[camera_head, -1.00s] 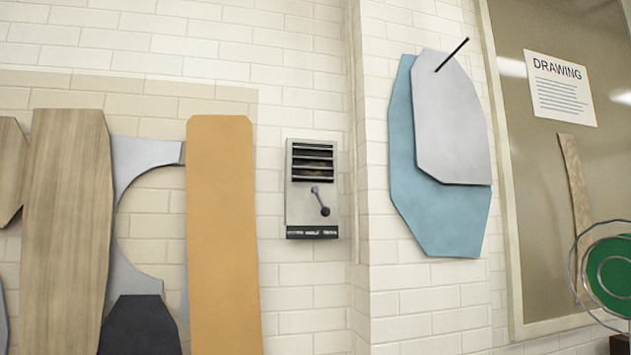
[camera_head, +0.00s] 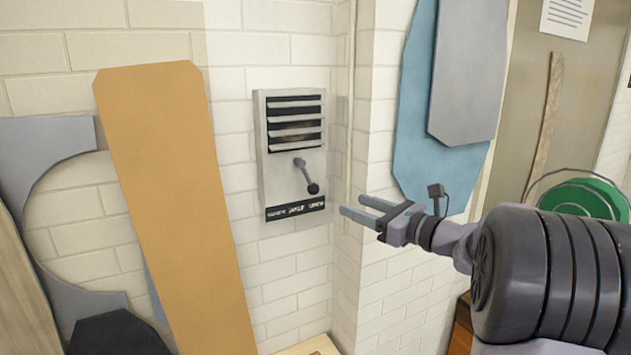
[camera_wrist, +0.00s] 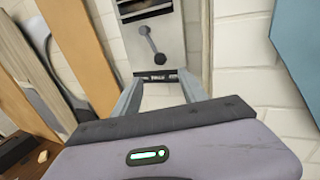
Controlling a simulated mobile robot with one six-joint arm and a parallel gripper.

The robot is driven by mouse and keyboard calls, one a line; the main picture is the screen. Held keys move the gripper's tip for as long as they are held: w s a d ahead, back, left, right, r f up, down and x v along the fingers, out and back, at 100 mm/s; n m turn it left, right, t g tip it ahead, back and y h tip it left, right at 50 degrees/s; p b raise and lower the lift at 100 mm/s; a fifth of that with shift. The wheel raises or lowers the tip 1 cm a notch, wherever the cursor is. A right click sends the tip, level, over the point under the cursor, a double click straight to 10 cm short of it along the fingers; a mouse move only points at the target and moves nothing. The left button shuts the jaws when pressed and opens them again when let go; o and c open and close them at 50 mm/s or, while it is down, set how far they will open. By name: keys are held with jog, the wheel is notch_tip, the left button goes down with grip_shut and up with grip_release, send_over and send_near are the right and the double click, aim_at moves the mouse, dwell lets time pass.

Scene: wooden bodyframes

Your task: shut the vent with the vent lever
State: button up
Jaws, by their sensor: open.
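The vent (camera_head: 292,117) is a pale grey wall box with dark open slats at its top; its slats look open. The vent lever (camera_head: 306,176) is a short grey arm with a dark ball knob, pointing down and to the right below the slats. A dark label strip with pale lettering runs under it. My gripper (camera_head: 350,205) is open and empty, to the right of and a little below the knob, apart from it. In the wrist view, the lever (camera_wrist: 152,45) shows ahead, beyond and between the two fingers (camera_wrist: 160,88).
An orange board (camera_head: 172,165) leans on the wall left of the vent. Blue (camera_head: 416,130) and grey (camera_head: 468,70) panels hang on the wall to the right, behind my arm. A green reel (camera_head: 585,198) stands at the far right. The wall around the vent is bare brick.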

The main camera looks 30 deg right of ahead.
aim_at(318, 191)
jog(key=p+x, duration=0.2)
jog(key=x, duration=0.9)
jog(key=shift+p, duration=0.4)
jog(key=shift+w+a+f, duration=0.15)
jog(key=shift+w, duration=0.45)
jog(key=shift+s, duration=0.15)
grip_shut()
